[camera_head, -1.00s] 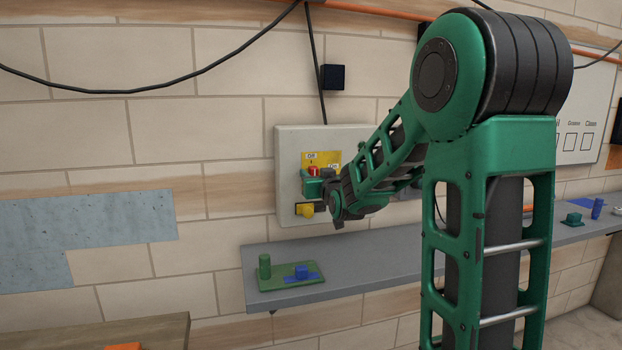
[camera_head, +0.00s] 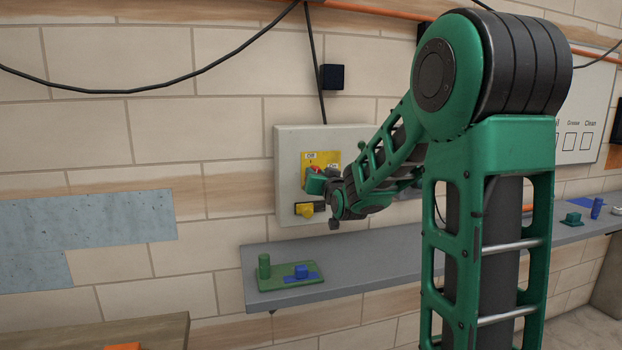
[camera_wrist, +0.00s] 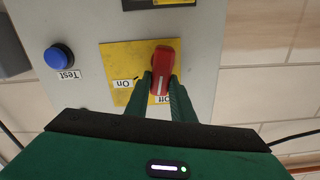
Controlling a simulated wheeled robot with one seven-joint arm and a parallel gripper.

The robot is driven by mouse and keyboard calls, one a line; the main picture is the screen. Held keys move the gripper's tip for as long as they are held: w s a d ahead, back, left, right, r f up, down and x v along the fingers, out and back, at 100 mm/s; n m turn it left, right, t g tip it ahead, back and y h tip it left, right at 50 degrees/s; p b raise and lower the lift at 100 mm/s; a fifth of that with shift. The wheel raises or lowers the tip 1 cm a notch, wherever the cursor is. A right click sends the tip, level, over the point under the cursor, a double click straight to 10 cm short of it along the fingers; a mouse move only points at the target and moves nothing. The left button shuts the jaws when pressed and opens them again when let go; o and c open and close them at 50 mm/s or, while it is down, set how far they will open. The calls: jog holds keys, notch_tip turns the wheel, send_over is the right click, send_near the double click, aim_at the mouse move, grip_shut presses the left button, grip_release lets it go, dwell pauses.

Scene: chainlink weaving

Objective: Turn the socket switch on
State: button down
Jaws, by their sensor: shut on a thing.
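The red switch knob (camera_wrist: 165,56) sits on a yellow plate (camera_wrist: 116,64) in the wrist view, with "On" and "Off" labels beside it. That view is upside down, and the knob leans slightly off straight. My gripper (camera_wrist: 162,84) is shut on the red knob, one green finger on each side. In the head view, my gripper (camera_head: 314,183) is at the yellow plate (camera_head: 326,157) on the grey wall box (camera_head: 290,145). It mostly hides the knob there.
A blue "Test" button (camera_wrist: 59,57) is beside the plate. Below is a grey shelf (camera_head: 345,277) with a green board (camera_head: 272,282) and blue block (camera_head: 301,271). A black cable (camera_head: 317,65) hangs above.

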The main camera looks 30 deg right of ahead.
jog(key=shift+s+d+f+m, duration=0.1)
jog(key=shift+d+f+m, duration=0.15)
jog(key=shift+m, duration=1.35)
jog(key=shift+s+d+f+m, duration=0.1)
jog(key=shift+d+f+m, duration=0.15)
jog(key=shift+m, duration=1.35)
jog(key=shift+d+f+m, duration=0.2)
jog(key=shift+d+m, duration=0.1)
jog(key=shift+m, duration=1.3)
jog(key=c, duration=1.5)
grip_release()
jog(key=shift+s, duration=0.1)
jog(key=v, duration=1)
jog(key=shift+s+a, duration=0.1)
jog(key=shift+s, duration=0.15)
